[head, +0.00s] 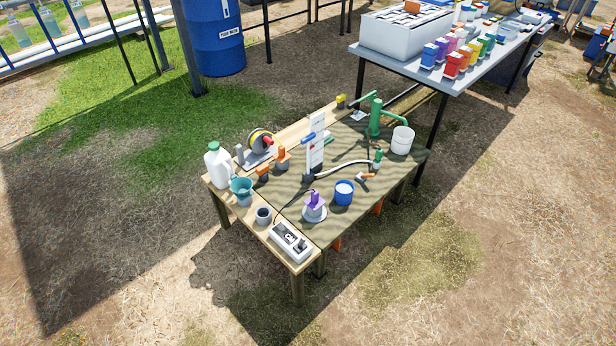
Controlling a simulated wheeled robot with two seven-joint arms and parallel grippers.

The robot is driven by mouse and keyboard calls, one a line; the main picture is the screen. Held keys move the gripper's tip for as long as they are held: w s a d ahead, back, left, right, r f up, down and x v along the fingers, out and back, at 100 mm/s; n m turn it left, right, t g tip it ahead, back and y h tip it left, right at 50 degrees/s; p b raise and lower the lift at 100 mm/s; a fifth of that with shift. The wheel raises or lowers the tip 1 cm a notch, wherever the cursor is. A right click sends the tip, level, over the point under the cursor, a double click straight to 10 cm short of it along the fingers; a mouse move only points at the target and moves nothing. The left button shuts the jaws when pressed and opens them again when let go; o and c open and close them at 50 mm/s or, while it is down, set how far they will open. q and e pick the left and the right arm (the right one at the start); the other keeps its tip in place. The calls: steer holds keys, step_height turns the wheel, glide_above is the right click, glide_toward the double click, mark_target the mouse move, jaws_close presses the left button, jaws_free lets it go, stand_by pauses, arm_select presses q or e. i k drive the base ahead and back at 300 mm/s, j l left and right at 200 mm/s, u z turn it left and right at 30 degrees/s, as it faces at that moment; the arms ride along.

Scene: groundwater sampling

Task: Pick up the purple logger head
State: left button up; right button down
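The purple logger head (315,199) stands upright on a pale round base (314,214) near the front edge of the wooden table (265,240). A thin dark cable seems to run from near it toward the left of the table. Its underside is hidden where it meets the base. Neither of my grippers shows in the head view.
Close by are a blue-rimmed cup (344,193), a grey-white meter box (290,241), a dark cup (263,215) and a white upright board (316,145). A white jug (218,164) stands at the left. Open ground lies in front of the table.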

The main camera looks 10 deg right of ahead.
mark_target(314, 202)
steer(key=i+l, duration=0.3)
steer(key=i+l+u, duration=0.15)
steer(key=l+u, duration=0.2)
steer(key=i+l+u, duration=0.15)
steer(key=l+u, duration=0.5)
steer(key=l, duration=0.15)
steer(key=i+l, duration=0.05)
